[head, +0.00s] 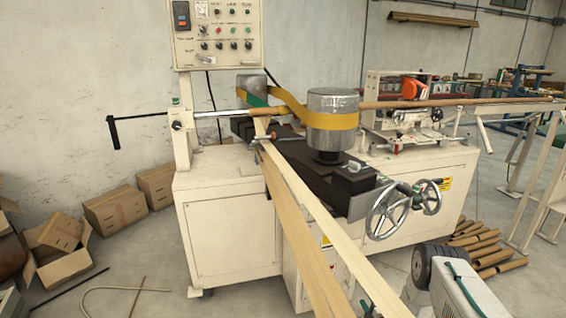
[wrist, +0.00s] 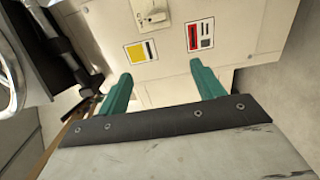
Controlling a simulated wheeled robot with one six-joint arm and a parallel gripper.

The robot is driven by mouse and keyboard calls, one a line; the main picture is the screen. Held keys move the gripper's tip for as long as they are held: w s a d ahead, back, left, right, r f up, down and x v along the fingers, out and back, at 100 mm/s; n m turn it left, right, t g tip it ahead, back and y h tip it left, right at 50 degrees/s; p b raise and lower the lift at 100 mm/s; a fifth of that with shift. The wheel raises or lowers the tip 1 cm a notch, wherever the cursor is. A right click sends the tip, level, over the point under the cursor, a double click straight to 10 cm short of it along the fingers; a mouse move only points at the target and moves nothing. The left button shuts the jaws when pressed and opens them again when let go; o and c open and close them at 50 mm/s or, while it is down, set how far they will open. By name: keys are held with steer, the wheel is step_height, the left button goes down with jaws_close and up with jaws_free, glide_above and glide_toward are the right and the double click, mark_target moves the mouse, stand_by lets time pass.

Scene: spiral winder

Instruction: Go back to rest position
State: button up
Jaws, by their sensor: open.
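My gripper (wrist: 162,88) shows in the wrist view as two green fingers spread well apart, with nothing between them. Beyond the fingers is a cream machine panel (wrist: 160,60) with a yellow label, a red label and a small latch. The fingers look clear of the panel, though the exact gap cannot be judged. In the head view the spiral winder (head: 235,225) stands in the middle, with a yellow belt (head: 288,108) around its metal drum (head: 332,108).
Handwheels (head: 388,212) stick out at the winder's front right. Long pale strips (head: 325,235) slope from the winder toward the camera. Brown tubes (head: 488,255) lie on the floor at right, and cardboard boxes (head: 115,208) at left.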

steer(key=s+f+m+g+h, duration=0.2)
steer(key=s+f+m+g, duration=0.25)
steer(key=f, duration=0.45)
steer(key=s+d+r+m+g+h, duration=0.1)
steer(key=s+r+m+g, duration=0.35)
steer(key=r, duration=0.85)
steer(key=s+d+r+m+g+h, duration=0.1)
steer(key=s+r+m+g, duration=0.35)
steer(key=r, duration=0.85)
steer(key=s+r+m+g+h, duration=0.1)
steer(key=s+r+m+g, duration=0.4)
steer(key=r, duration=0.9)
steer(key=s+a+r+m+t, duration=0.1)
steer(key=s+a+r, duration=0.3)
steer(key=s+r, duration=1)
steer(key=s+a+r+m+t, duration=0.1)
steer(key=s+a+r, duration=0.2)
steer(key=s+r, duration=1.2)
steer(key=shift+a, duration=0.4)
